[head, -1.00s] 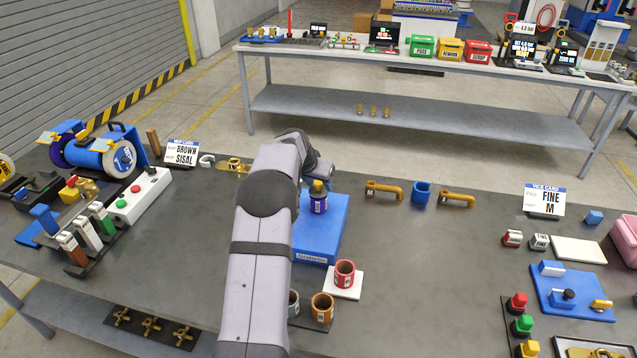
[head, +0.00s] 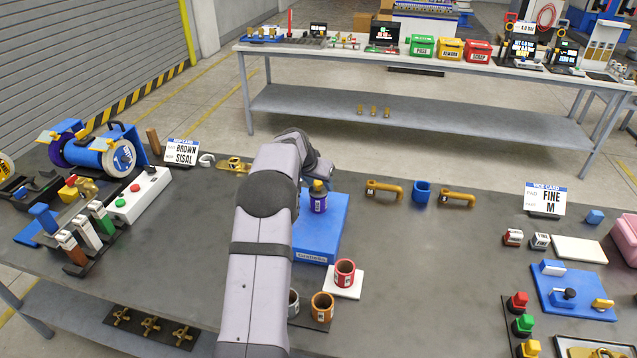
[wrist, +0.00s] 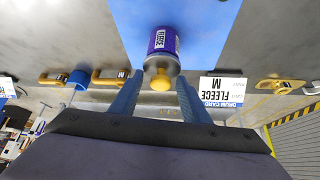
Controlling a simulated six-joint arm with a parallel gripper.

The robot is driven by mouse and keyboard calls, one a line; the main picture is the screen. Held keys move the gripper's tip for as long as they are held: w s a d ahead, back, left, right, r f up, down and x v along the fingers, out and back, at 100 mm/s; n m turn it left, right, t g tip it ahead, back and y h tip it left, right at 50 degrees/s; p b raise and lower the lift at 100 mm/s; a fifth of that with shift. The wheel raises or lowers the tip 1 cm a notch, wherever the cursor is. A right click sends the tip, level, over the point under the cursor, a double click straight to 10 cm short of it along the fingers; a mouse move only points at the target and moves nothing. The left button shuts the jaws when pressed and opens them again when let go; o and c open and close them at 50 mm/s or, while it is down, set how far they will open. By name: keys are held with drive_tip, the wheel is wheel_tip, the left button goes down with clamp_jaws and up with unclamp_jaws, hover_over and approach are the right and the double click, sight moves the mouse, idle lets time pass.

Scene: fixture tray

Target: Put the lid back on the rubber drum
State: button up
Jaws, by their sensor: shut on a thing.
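A purple drum (head: 318,204) with a dark grey top and a yellow knob stands on a blue board (head: 325,240). In the wrist view this drum (wrist: 163,41) is labelled FLEECE, and its grey lid (wrist: 160,65) with the yellow knob faces me. My gripper (wrist: 158,82) has its blue fingers on either side of the lid, shut on it. The head view hides the fingers behind my arm. Open cup-like drums stand nearer: a red one (head: 345,272) on a white pad, an orange one (head: 322,307) and a partly hidden grey one (head: 293,303). I cannot read which is rubber.
Yellow handles (head: 384,190) and a blue ring-like part (head: 422,192) lie right of the blue board. A FLEECE M card (wrist: 222,103) shows in the wrist view. A blue grinder machine (head: 95,150) stands at left.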

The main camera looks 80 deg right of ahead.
idle(0.4)
drive_tip(key=o, duration=1.6)
drive_tip(key=shift+r, duration=0.15)
drive_tip(key=shift+r+p, duration=2.35)
drive_tip(key=shift+r, duration=1.05)
clamp_jaws()
drive_tip(key=shift+f+b, duration=0.3)
drive_tip(key=shift+f, duration=0.1)
